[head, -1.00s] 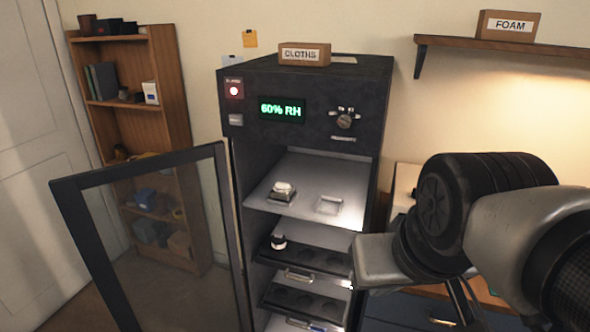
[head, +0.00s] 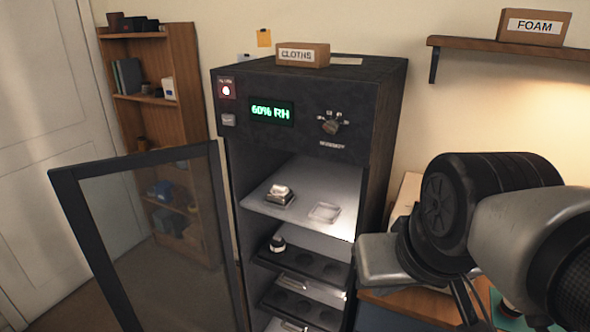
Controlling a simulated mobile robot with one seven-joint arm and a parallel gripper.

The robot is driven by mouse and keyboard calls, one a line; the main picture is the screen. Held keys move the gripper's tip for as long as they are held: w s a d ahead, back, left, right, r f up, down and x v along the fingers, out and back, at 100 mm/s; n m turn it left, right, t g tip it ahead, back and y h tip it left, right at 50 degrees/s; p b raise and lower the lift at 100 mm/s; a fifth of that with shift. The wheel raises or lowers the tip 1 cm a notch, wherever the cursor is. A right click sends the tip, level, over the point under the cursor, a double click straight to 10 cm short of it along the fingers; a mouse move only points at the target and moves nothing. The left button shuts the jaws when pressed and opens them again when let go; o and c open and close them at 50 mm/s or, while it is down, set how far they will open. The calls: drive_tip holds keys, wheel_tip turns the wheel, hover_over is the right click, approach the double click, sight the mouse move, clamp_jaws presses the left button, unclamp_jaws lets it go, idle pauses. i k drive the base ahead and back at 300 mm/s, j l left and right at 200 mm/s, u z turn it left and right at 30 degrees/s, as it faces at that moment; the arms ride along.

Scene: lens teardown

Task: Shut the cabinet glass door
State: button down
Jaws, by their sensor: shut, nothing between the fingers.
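The cabinet (head: 300,92) is a tall dark box standing against the wall. Its glass door (head: 150,225) has a dark frame and is hinged at the cabinet's left front edge. The door stands wide open, swung out to the left, and its lower part is cut off by the picture's bottom edge. My arm comes in from the right, in front of the cabinet's right side and apart from the door. I cannot make out my gripper's fingers in this view.
Inside the cabinet are a lit shelf (head: 262,207) with small items and dark trays (head: 325,268) below. A box marked CLOTHS (head: 302,55) sits on top. A wooden bookcase (head: 190,100) stands behind the door. A wall shelf (head: 500,50) and worktop (head: 400,300) are at right.

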sight(65, 179)
drive_tip(key=j+z, duration=0.1)
drive_tip(key=j, duration=0.5)
drive_tip(key=j+z, duration=0.1)
drive_tip(key=j, duration=0.5)
drive_tip(key=j+z, duration=0.15)
drive_tip(key=j, duration=0.45)
drive_tip(key=j+z, duration=0.1)
drive_tip(key=j, duration=0.5)
drive_tip(key=j+z, duration=0.1)
drive_tip(key=j, duration=0.5)
drive_tip(key=k+j+z, duration=0.1)
drive_tip(key=j, duration=0.5)
drive_tip(key=k+j+z, duration=0.15)
drive_tip(key=j, duration=0.45)
drive_tip(key=k+j+z, duration=0.1)
drive_tip(key=j, duration=0.45)
drive_tip(key=i+l, duration=0.3)
drive_tip(key=i, duration=0.15)
